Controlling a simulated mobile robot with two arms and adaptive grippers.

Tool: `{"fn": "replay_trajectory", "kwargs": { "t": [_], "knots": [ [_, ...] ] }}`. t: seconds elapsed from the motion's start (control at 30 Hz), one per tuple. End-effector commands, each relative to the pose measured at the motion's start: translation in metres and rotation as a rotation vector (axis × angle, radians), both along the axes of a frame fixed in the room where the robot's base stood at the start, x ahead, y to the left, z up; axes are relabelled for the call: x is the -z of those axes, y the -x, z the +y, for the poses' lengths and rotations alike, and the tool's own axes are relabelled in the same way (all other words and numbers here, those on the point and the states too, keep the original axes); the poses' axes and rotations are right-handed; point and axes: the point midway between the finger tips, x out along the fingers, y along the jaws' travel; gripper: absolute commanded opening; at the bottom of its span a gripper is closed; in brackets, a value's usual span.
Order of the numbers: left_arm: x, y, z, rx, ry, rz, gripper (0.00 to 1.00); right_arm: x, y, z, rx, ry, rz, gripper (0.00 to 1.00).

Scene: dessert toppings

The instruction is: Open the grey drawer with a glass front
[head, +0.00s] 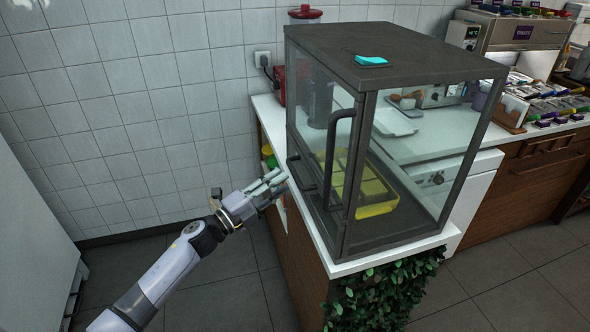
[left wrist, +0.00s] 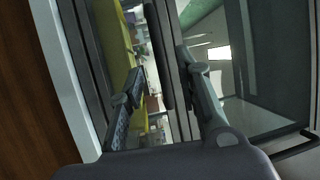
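A dark grey display case (head: 420,62) with glass panes stands on a white counter. Its glass front faces left and carries two dark bar handles: a taller one (head: 333,150) and a lower, shorter one (head: 301,172). I cannot tell for sure which part of the front is the drawer. No gap shows in the front. My left gripper (head: 277,181) is just left of the shorter handle. In the left wrist view its fingers (left wrist: 162,88) are spread, and a dark handle bar (left wrist: 157,50) shows between them, apparently beyond the tips. My right gripper is not in view.
A yellow tray (head: 378,210) with yellow blocks lies inside the case. A turquoise item (head: 370,61) rests on its top. Leaves (head: 385,295) hang below the counter's front corner. The floor to the left is clear, with a white-tiled wall (head: 130,110) behind.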

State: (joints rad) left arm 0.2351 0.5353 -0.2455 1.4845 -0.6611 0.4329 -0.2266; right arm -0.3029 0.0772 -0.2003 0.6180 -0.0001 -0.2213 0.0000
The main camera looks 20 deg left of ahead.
Motion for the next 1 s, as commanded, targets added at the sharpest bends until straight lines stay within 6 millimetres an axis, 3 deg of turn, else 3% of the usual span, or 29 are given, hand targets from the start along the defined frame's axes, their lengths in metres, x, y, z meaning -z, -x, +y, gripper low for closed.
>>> {"fn": "replay_trajectory", "kwargs": {
  "t": [0.1,0.33,0.73,1.0],
  "knots": [
    [-0.007,-0.021,-0.013,0.0,0.003,-0.001,0.32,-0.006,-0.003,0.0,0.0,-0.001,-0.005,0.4],
    [-0.01,-0.044,-0.028,-0.001,0.002,0.0,0.32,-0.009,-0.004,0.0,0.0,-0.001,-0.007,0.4],
    [-0.01,-0.049,-0.032,0.0,0.001,0.001,0.31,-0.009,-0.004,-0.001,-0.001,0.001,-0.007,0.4],
    [-0.01,-0.049,-0.032,-0.001,0.001,0.001,0.13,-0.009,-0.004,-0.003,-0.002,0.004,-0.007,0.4]
  ]
}}
